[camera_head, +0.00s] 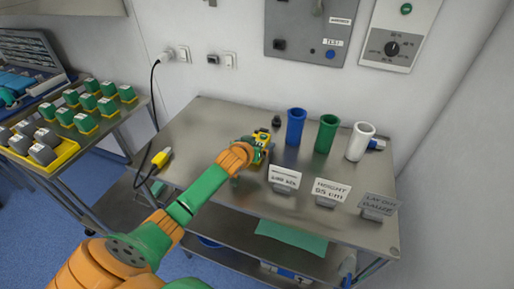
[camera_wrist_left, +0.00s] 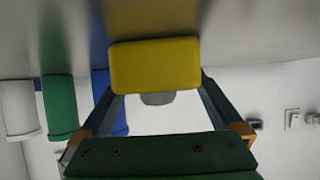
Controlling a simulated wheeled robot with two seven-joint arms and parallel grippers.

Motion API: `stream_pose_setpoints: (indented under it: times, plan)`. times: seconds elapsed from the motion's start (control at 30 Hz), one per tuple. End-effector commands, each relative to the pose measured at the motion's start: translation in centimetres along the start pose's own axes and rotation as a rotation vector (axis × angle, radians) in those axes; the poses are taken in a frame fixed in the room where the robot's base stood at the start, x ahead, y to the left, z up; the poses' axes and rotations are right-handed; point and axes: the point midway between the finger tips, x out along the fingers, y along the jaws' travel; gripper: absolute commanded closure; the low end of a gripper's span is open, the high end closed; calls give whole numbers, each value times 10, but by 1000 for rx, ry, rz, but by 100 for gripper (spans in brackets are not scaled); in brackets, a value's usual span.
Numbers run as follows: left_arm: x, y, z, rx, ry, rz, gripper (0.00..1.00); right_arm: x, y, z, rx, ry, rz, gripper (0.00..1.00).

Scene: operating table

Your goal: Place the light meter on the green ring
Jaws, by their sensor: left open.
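A yellow block (camera_wrist_left: 155,65), which may be the light meter, stands on the steel table in front of my left gripper (camera_wrist_left: 160,86). The gripper's two fingers are apart, one toward each side of the block. I cannot tell whether they touch it. In the head view the yellow body (camera_head: 262,138) shows just beyond the left gripper (camera_head: 256,149), partly hidden by it. A green cylinder (camera_head: 327,134) stands to its right. I cannot make out a separate green ring. My right gripper is out of view.
A blue cylinder (camera_head: 295,127) and a white cylinder (camera_head: 359,142) flank the green one. Several label signs (camera_head: 284,178) stand along the front of the table (camera_head: 215,125). A yellow plug (camera_head: 161,157) lies at the left. A tray of weights (camera_head: 62,152) is further left.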

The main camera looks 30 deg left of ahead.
Motion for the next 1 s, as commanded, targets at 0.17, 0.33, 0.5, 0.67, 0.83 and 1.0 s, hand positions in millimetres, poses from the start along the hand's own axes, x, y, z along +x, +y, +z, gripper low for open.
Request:
stream_pose_setpoints:
  times: [0.17, 0.33, 0.5, 0.67, 0.83, 1.0]
  plan:
    - [8, 0, 1, 1, -1, 0, 0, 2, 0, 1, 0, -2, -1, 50]
    - [7, 0, 1, 1, -1, 0, 14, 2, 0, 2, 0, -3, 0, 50]
    - [7, 0, 0, 1, -1, -1, 59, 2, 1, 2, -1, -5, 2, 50]
    - [7, 0, 0, 1, 1, 0, 100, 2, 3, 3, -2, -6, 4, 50]
    - [7, 0, 0, 1, 1, -1, 100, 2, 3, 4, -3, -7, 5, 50]
    - [0, 0, -14, 0, 5, 0, 100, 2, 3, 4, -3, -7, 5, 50]
